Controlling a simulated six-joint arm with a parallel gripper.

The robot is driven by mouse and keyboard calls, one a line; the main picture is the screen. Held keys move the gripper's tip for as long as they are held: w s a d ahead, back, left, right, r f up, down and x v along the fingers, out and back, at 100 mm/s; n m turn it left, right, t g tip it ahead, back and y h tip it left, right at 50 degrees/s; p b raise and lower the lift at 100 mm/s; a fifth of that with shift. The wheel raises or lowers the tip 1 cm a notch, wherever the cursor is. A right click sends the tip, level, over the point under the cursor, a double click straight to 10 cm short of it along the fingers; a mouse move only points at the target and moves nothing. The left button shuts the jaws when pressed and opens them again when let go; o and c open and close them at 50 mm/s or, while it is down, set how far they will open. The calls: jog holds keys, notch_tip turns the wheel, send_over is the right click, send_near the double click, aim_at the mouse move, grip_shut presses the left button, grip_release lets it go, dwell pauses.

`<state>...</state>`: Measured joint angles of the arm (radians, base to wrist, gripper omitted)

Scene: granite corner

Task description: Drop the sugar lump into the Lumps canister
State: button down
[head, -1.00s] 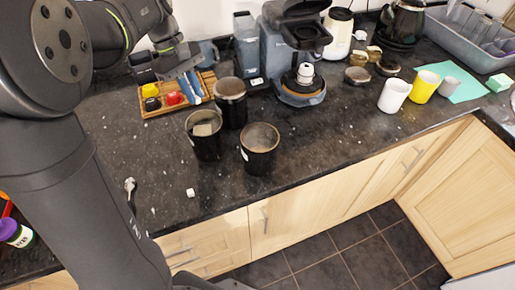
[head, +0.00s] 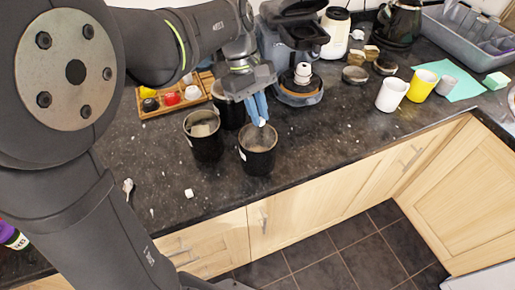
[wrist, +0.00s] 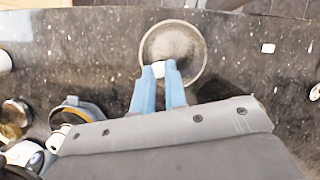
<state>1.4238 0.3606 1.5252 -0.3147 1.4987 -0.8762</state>
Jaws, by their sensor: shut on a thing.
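My gripper (head: 257,108) has blue fingers and is shut on a small white sugar lump (head: 263,122). The lump shows between the fingertips in the wrist view (wrist: 158,66). A left black canister (head: 206,147) holds pale blocky contents. A third black canister (head: 228,116) stands behind, partly hidden by my gripper. I cannot read which canister is labelled Lumps.
A coffee machine (head: 300,90) stands behind my gripper. A wooden tray (head: 175,105) with coloured items is at back left. White (head: 392,95) and yellow (head: 424,86) cups stand right.

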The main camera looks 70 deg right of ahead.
jog(key=shift+f, duration=1.25)
jog(key=c, duration=1.4)
grip_release()
jog(key=v, duration=1.7)
jog(key=shift+r, duration=0.25)
jog(key=shift+f, duration=0.1)
jog(key=x, duration=1.7)
jog(key=shift+r, duration=0.6)
